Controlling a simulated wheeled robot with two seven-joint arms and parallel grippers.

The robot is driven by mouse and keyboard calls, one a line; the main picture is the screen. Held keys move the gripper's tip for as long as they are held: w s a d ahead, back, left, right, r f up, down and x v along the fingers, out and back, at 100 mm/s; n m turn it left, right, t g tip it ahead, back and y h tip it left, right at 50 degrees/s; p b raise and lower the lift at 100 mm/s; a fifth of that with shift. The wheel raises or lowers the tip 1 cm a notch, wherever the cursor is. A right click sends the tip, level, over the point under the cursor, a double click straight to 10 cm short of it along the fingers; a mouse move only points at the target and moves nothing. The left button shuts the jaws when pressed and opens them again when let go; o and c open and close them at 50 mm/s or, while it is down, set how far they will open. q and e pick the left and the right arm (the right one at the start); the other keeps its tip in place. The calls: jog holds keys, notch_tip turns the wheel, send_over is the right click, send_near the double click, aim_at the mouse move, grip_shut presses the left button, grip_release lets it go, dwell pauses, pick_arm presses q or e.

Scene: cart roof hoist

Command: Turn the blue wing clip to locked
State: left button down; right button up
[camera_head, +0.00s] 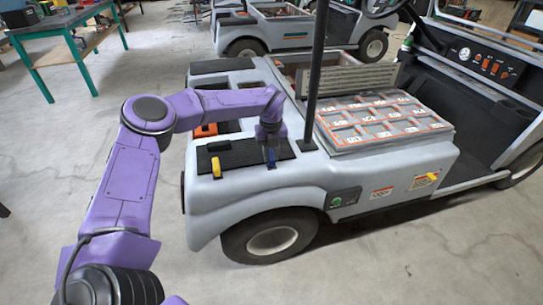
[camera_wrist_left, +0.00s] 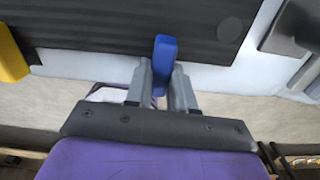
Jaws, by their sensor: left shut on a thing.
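The blue wing clip (camera_head: 271,156) sits on the black ribbed strip (camera_head: 232,156) at the rear corner of the grey cart. It also shows in the left wrist view (camera_wrist_left: 164,58), standing between the fingers. My left gripper (camera_head: 269,147) reaches down onto the clip from above. In the left wrist view my left gripper (camera_wrist_left: 162,85) is shut on the blue clip, with one grey finger on each side. The clip's base is partly hidden. My right gripper does not show in either view.
A yellow clip (camera_head: 216,167) stands on the same strip to the left, and shows in the wrist view (camera_wrist_left: 10,55). A dark upright post (camera_head: 316,75) rises just right of my gripper. A tray of grey compartments (camera_head: 380,122) lies further right.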

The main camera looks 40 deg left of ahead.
aim_at(271, 155)
pick_arm(q)
jog(key=shift+a+r+n, duration=0.1)
jog(key=shift+r+n, duration=0.05)
jog(key=shift+n, duration=0.35)
jog(key=c, duration=1)
grip_release()
jog(key=shift+o, duration=0.2)
notch_tip(271, 155, up, 10)
jog(key=shift+r+p, duration=0.25)
jog(key=shift+p, duration=0.1)
